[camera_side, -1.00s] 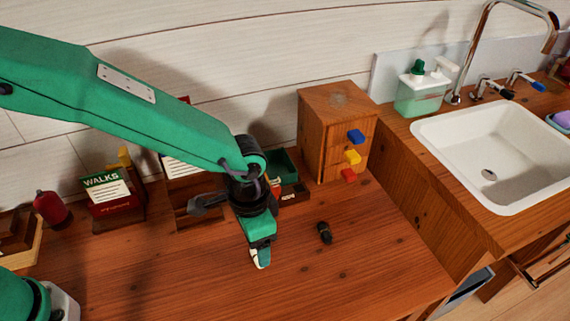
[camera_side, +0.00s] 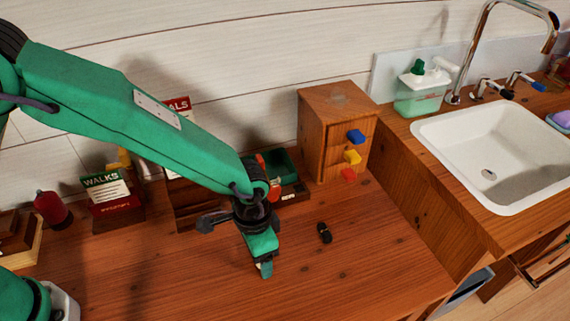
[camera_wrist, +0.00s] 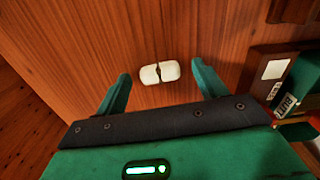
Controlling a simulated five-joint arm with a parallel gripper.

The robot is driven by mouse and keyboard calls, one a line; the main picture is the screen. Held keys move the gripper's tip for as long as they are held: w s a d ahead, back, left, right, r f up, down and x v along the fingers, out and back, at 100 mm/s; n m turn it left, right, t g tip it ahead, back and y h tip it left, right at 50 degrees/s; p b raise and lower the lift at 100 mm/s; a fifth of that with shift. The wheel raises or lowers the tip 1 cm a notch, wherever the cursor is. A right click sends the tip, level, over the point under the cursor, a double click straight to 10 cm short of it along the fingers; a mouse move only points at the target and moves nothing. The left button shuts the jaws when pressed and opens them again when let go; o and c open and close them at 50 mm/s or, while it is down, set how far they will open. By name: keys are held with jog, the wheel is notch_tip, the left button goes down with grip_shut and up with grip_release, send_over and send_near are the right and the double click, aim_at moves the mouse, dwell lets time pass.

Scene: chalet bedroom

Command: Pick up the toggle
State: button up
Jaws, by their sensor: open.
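The toggle (camera_side: 325,233) is a small two-lobed piece lying on the wooden desk. It looks black with a thin lighter band in the side view. In the wrist view a two-lobed piece in the matching place, seemingly the same toggle (camera_wrist: 170,71), looks pale, with a dark seam between its halves. My green gripper (camera_side: 264,270) is open and empty, pointing down just left of the toggle in the side view. In the wrist view the toggle appears between the tips of my two spread fingers (camera_wrist: 161,70), not gripped. The exact height of the fingertips is unclear.
A small wooden cabinet (camera_side: 315,140) with blue, yellow and red knobs stands behind the toggle. A green tray (camera_side: 282,164) and card holders, one marked WALKS (camera_side: 105,190), line the back. The white sink (camera_side: 505,140) is at right. The desk around the toggle is clear.

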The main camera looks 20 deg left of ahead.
jog(key=c, duration=1.1)
jog(key=shift+o, duration=0.2)
jog(key=shift+r, duration=0.15)
jog(key=shift+r, duration=0.5)
notch_tip(320, 180, up, 3)
jog(key=shift+s+r, duration=0.1)
jog(key=shift+s, duration=0.05)
jog(key=s+d+r, duration=0.3)
jog(key=s+r, duration=0.3)
jog(key=s, duration=0.5)
jog(key=shift+d+r, duration=0.15)
jog(key=shift+r, duration=0.15)
